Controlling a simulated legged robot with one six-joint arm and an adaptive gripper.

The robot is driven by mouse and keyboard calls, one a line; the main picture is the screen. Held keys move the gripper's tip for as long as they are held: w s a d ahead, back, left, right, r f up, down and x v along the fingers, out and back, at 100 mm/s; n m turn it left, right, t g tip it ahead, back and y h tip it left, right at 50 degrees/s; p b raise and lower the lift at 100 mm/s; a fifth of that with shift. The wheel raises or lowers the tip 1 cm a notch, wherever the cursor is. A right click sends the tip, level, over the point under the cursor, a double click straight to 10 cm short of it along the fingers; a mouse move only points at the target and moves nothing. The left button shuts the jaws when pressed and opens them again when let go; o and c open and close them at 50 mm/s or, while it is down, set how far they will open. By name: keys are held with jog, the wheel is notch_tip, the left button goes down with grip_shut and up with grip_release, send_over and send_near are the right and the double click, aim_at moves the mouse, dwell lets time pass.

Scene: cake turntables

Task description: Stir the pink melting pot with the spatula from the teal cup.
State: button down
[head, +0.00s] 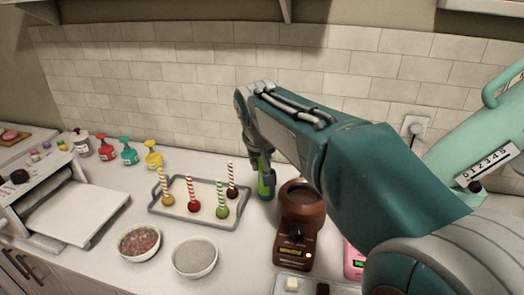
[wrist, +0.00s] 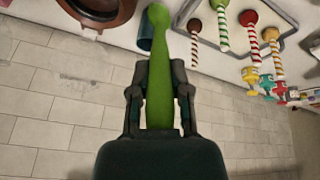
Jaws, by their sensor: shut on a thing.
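My gripper (head: 262,168) is shut on the green spatula (wrist: 160,50), and its two fingers (wrist: 160,98) are on either side of the handle in the wrist view. The spatula also shows as a green strip (head: 266,184) below my wrist in the head view. A part of the teal cup (wrist: 146,32) shows beside the spatula in the wrist view. I cannot tell whether the spatula's lower end is still inside the cup. The pink melting pot (head: 353,262) is mostly hidden behind my arm; only its front-left base with a green display shows.
A brown melting pot (head: 302,205) stands right of my gripper, between it and the pink one. A tray (head: 183,216) of striped-stick pops lies to the left. Bowls of sprinkles (head: 139,241) and silver beads (head: 195,258) stand in front. The tiled wall (head: 200,90) is behind.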

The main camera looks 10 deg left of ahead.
jog(key=w+d+r+g, duration=0.1)
jog(key=w+d+r, duration=0.15)
jog(key=d, duration=0.65)
jog(key=w+d+r, duration=0.1)
jog(key=w+d, duration=0.2)
jog(key=d, duration=0.7)
jog(key=w+d+r+g, duration=0.1)
jog(key=w+d, duration=0.1)
jog(key=d, duration=0.7)
jog(key=s+x, duration=0.2)
jog(key=x, duration=0.8)
jog(key=shift+d+f, duration=0.35)
jog(key=shift+f, duration=0.35)
jog(key=shift+w+f, duration=0.1)
jog(key=shift+f, duration=0.4)
